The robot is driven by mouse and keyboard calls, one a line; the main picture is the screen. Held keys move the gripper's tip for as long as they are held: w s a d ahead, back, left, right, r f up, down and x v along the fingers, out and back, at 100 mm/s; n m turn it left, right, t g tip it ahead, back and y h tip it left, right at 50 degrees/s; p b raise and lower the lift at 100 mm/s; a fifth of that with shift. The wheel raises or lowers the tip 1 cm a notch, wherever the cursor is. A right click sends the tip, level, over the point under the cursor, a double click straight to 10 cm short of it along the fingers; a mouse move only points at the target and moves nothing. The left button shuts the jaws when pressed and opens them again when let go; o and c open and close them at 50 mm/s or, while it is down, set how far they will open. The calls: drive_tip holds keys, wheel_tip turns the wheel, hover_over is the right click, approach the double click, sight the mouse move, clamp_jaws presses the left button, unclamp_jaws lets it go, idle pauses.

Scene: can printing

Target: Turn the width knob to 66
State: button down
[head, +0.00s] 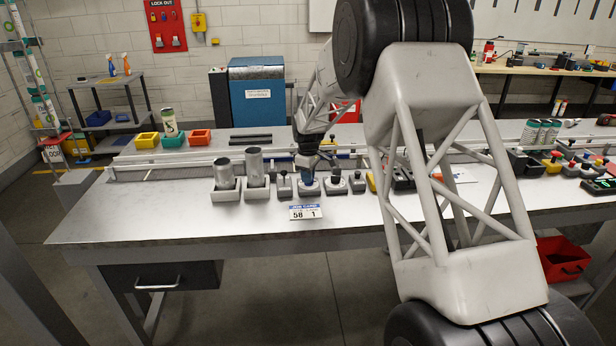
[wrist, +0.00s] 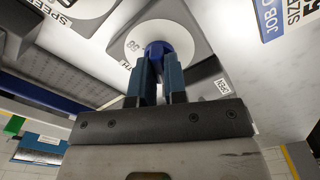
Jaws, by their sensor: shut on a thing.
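The width knob is a blue knob (wrist: 157,46) on a round white dial (wrist: 131,47) with dark markings, which I cannot read surely. My gripper (wrist: 158,62) has its two blue fingers shut on the knob, one on each side. In the head view my gripper (head: 307,173) reaches down onto a grey control box (head: 309,189) in the row at the bench's front. The knob is largely hidden there. A job card (head: 305,212) in front of that box shows 58 and 1.
A neighbouring dial marked SPEED (wrist: 80,7) is close to my gripper in the wrist view. Two metal cans (head: 255,166) stand in holders left of the boxes. More control boxes (head: 336,185) stand to the right. The front left bench top (head: 130,212) is clear.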

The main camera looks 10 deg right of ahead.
drive_tip(key=c, duration=1.2)
unclamp_jaws()
drive_tip(key=shift+o, duration=0.2)
drive_tip(key=shift+r, duration=0.1)
drive_tip(key=shift+r, duration=3.8)
